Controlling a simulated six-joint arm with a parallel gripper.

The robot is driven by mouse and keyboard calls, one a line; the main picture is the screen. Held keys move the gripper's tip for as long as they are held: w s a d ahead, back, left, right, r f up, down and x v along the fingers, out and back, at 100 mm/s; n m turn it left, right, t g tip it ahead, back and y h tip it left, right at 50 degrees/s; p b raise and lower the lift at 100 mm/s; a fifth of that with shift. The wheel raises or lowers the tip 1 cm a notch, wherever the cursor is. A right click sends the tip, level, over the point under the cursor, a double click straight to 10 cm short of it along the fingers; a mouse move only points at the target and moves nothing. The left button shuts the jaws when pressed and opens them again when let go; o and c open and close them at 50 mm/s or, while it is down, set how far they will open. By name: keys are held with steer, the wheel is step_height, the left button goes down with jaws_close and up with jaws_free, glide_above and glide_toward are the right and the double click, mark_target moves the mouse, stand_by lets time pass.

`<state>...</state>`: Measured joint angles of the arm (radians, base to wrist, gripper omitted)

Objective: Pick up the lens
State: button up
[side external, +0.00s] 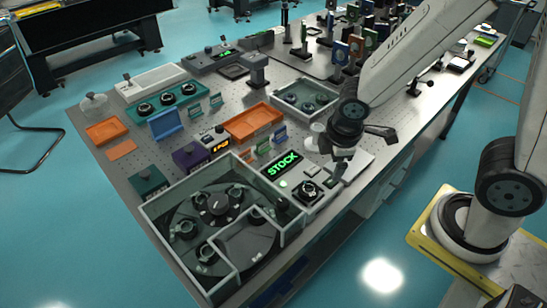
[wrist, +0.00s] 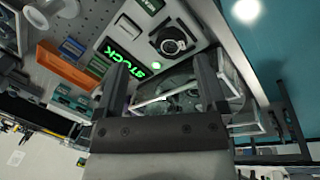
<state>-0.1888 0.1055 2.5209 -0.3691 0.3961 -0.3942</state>
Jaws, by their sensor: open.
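A round lens in a dark ring mount (side external: 310,189) sits on a small stand beside the lit green STOCK sign (side external: 283,164). In the wrist view the lens (wrist: 172,42) lies beyond the fingertips, with the sign (wrist: 131,60) to its left. My gripper (side external: 338,174) is above the table, to the right of the sign and up and right of the lens in the side view. In the wrist view my gripper (wrist: 159,66) shows two dark fingers spread wide with nothing held between them. The gripper is apart from the lens.
A clear-walled enclosure (side external: 151,224) with a dark carousel and several ring mounts stands at the front left. A smaller walled tray (side external: 335,101) and an orange tray (side external: 252,122) lie behind the sign. Several posted optics fill the back. The table's right edge is near my gripper.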

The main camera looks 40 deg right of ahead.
mark_target(308, 188)
steer(key=a+n, duration=0.1)
steer(key=n, duration=0.4)
steer(key=a+f+n+t+h, duration=0.1)
steer(key=a+n, duration=0.1)
steer(key=n, duration=0.4)
steer(key=w+a+f+n+h, duration=0.1)
steer(key=a+n, duration=0.1)
steer(key=n, duration=0.3)
steer(key=shift+w+f+n, duration=0.1)
steer(key=shift+f+n, duration=0.05)
steer(key=shift+n, duration=0.15)
steer(key=shift+f, duration=0.1)
steer(key=shift+x, duration=1.2)
steer(key=shift+f, duration=0.15)
steer(key=shift+x, duration=2.4)
steer(key=shift+w, duration=0.15)
